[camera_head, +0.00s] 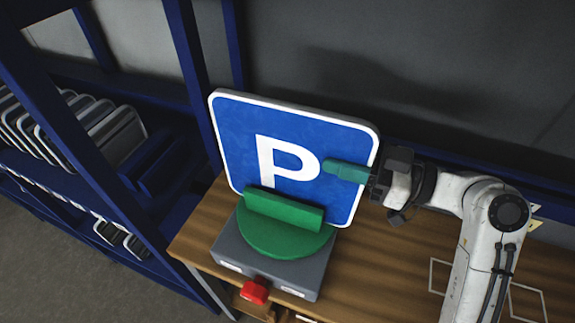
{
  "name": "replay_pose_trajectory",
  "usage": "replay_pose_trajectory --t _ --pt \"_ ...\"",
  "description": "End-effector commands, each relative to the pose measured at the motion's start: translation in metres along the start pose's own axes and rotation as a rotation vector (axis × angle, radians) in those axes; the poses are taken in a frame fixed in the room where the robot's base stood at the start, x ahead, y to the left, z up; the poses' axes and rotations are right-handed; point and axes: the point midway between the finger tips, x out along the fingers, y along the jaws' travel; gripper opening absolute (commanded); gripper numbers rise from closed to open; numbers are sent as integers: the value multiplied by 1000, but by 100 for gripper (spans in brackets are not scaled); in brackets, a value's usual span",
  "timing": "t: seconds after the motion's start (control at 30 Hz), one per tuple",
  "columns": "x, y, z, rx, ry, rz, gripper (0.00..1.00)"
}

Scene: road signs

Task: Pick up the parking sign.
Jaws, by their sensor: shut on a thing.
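The parking sign (240,145) is a blue square plate with a white P and a white border. It stands upright, tilted slightly in the picture, behind a green holder (285,210) on a grey base. My gripper (347,171) is at the sign's right edge, with one green finger lying across its front face. The other finger is hidden behind the sign. The gripper is shut on the sign. The sign's lower edge is partly hidden by the green holder, so I cannot tell whether it touches the base.
The grey base (262,262) with a red knob (254,291) sits on a wooden table (400,270). A blue shelf rack (190,80) with several plates (115,130) stands at the left. A dark wall is behind. The tabletop right of the base is mostly clear.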

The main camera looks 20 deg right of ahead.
Motion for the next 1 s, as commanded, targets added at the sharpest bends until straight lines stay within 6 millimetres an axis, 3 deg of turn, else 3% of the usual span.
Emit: replay_pose_trajectory --t 0.73,0.87,1.0 --pt "0 0 -3 -4 4 1 0" --pt "0 0 -14 -6 6 1 0" --pt "0 1 -38 -10 6 1 0"
